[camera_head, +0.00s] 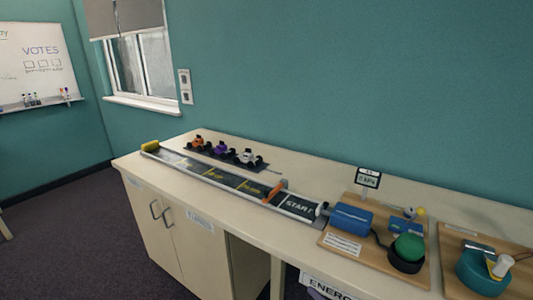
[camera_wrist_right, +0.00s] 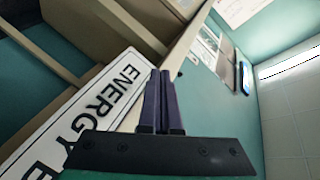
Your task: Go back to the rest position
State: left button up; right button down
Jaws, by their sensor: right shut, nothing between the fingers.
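My right gripper shows in the right wrist view (camera_wrist_right: 165,74) with its two dark fingers together and nothing between them. In the head view only a small purple part of it (camera_head: 317,291) shows at the bottom edge, in front of the table and by the ENERGY sign (camera_head: 325,284). In the right wrist view the sign (camera_wrist_right: 105,105) is behind and left of the fingers; I cannot tell the gap. My left gripper is not in view.
A long table (camera_head: 222,241) stands along the wall. It holds a track (camera_head: 235,182), several toy cars (camera_head: 222,149), a board with a blue box (camera_head: 351,219) and green dome (camera_head: 408,246), and another board with a teal device (camera_head: 482,272). Dark floor (camera_head: 75,225) is clear at left.

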jog(key=s+d+f+n+g+h, duration=0.1)
jog(key=s+d+f+g+h, duration=0.2)
jog(key=f, duration=0.6)
jog(key=s+d+f+n+h, duration=0.1)
jog(key=s+d+f, duration=0.3)
jog(key=f, duration=0.6)
jog(key=s+d+f+g+h, duration=0.25)
jog(key=d+f, duration=0.25)
jog(key=f, duration=0.4)
jog(key=s+f+n+g, duration=0.1)
jog(key=s+f+g, duration=0.1)
jog(key=s+f, duration=0.3)
jog(key=s+f+n+g+h, duration=0.1)
jog(key=s+f, duration=0.4)
jog(key=s, duration=0.7)
jog(key=s+f+n+g+h, duration=0.1)
jog(key=s+f+n+g, duration=0.2)
jog(key=s, duration=0.6)
notch_tip(320, 180, down, 2)
jog(key=shift+d+g, duration=0.45)
jog(key=shift+g, duration=0.1)
